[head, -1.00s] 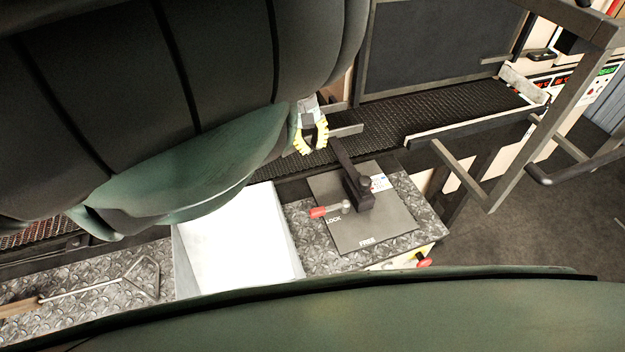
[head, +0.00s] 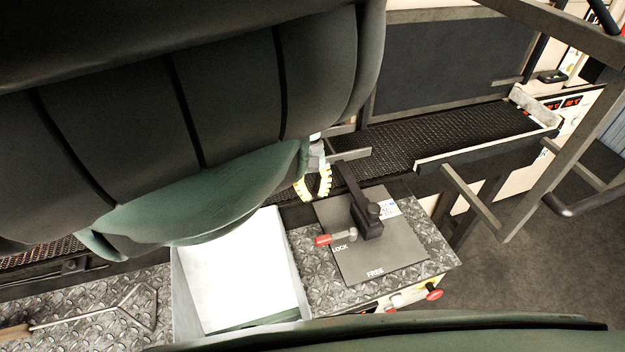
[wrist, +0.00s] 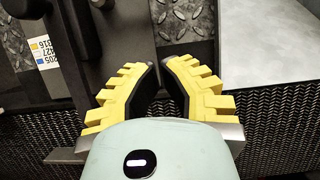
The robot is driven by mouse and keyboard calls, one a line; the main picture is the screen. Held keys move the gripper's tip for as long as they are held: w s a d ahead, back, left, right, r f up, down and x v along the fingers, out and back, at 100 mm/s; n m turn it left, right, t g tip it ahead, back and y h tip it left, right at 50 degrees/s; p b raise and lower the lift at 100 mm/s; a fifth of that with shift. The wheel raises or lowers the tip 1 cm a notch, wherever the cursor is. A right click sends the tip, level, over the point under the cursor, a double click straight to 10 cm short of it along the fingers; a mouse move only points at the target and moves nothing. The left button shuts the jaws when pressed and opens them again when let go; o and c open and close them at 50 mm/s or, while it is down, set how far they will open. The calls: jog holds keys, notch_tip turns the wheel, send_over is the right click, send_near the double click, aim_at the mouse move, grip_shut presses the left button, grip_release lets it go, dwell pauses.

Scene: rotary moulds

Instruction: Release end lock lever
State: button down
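A black block (head: 371,220) with a long bar stands on the plate. My gripper (head: 318,198), with yellow ribbed fingers, is behind and above the plate's back left corner, apart from the lever. In the wrist view its fingertips (wrist: 157,62) curve nearly together with nothing between them. The red handle is not in the wrist view; the dark plate (wrist: 122,35) is.
A white-topped tray (head: 240,275) stands left of the plate. A metal rod tool (head: 95,318) lies further left. A black mesh shelf (head: 445,135) runs behind. Grey frame bars (head: 560,150) stand at the right. A red knob (head: 434,294) is at the bench's front.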

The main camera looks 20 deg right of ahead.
aim_at(321, 224)
jog(key=x, duration=0.5)
jog(key=shift+s+f+b, duration=0.15)
jog(key=shift+f+b, duration=0.15)
jog(key=shift+s+a+r+p, duration=0.1)
jog(key=shift+s+r+p, duration=0.4)
jog(key=shift+p, duration=0.3)
jog(key=shift+s+p, duration=0.65)
jog(key=shift+p, duration=0.05)
jog(key=shift+s+f+p, duration=0.3)
jog(key=shift+s+p, duration=0.1)
jog(key=shift+s, duration=0.3)
